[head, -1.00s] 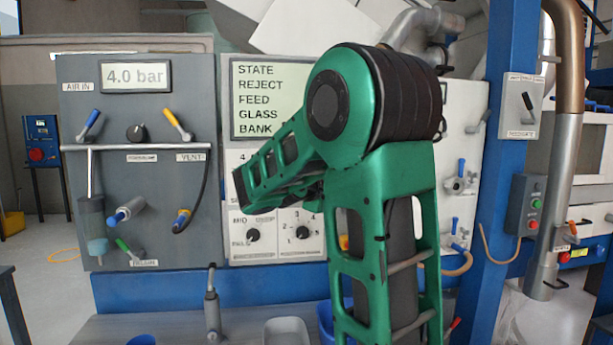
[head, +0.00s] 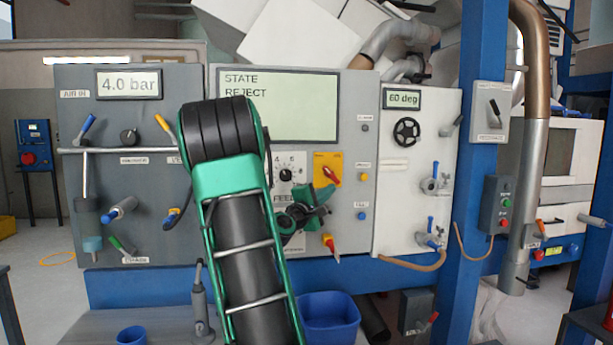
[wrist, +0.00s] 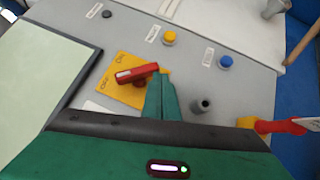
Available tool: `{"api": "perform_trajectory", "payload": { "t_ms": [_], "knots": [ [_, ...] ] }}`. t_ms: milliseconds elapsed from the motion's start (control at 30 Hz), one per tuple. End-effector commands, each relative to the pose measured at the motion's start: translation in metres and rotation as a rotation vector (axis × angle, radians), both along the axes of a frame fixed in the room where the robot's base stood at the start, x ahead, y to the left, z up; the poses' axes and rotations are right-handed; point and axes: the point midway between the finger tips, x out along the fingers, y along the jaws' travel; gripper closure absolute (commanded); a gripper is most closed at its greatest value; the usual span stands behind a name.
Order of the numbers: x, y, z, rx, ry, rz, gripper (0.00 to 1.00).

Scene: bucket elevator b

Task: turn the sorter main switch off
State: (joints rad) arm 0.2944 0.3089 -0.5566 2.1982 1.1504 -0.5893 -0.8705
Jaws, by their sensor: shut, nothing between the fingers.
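The handle lies tilted in the head view. In the wrist view the red handle (wrist: 133,74) lies across the yellow plate (wrist: 114,90), its right end close to my fingertips. My gripper (head: 326,194) is dark green and shut, with nothing in it, just below the switch. In the wrist view its fingers (wrist: 161,97) are together beside the handle end; I cannot tell whether they touch it.
A yellow button (wrist: 169,38) and a blue button (wrist: 225,62) sit right of the switch. A red and yellow handle (head: 331,243) hangs below. The display (head: 305,105) is partly covered by my arm. A white panel with a black handwheel (head: 407,131) stands to the right.

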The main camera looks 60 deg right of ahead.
Motion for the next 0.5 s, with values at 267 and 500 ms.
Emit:
{"api": "perform_trajectory", "payload": {
  "t_ms": [267, 500],
  "knots": [
    [-0.0051, -0.0042, -0.0011, 0.001, -0.001, -0.004, 1.00],
    [-0.0066, -0.0053, -0.0012, 0.001, -0.001, -0.005, 1.00]
  ]
}}
